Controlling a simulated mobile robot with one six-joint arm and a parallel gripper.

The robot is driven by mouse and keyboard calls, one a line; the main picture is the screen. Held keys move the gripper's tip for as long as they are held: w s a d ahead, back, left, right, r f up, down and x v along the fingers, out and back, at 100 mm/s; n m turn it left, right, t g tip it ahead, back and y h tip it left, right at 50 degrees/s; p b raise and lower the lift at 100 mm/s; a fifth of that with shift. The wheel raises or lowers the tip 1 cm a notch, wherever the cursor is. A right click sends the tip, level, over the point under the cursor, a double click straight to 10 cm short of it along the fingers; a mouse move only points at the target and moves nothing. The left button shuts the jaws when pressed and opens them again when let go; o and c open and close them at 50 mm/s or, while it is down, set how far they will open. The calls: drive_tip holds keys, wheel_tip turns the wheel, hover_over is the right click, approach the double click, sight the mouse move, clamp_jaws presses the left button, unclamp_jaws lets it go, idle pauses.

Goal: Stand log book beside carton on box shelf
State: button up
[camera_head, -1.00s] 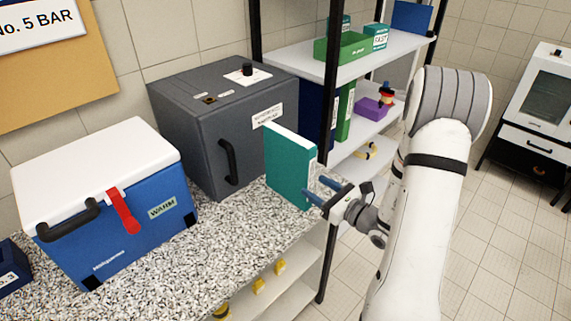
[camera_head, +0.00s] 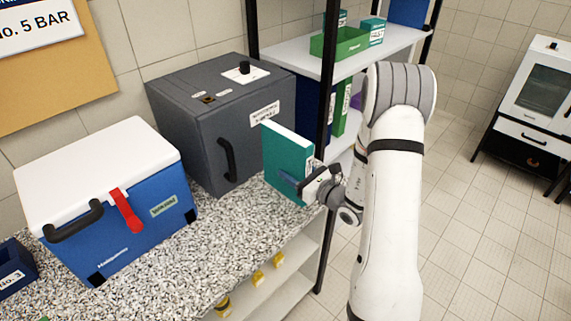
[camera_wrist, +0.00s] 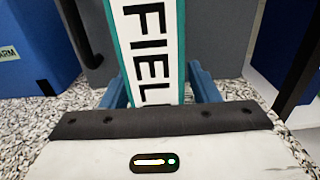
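The log book is a teal book (camera_head: 288,160) with a white edge, standing upright on the speckled counter near its right end. In the wrist view its white spine (camera_wrist: 148,45) reads "FIEL", with the rest cut off. My gripper (camera_head: 290,184) is at the book's spine side, one blue finger along each side of it. The fingers look open, and whether they touch the covers is unclear. A small teal and white carton (camera_head: 372,33) stands on the upper shelf (camera_head: 345,66), right of a green open box (camera_head: 340,42).
A grey oven-like box (camera_head: 190,130) stands just behind and left of the book. A blue cooler (camera_head: 130,220) with a white lid is further left. A black shelf post (camera_head: 327,120) rises close right of the book. A blue item (camera_head: 408,12) stands right of the carton.

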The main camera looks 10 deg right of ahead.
clamp_jaws()
idle(0.4)
drive_tip(key=shift+r, duration=0.15)
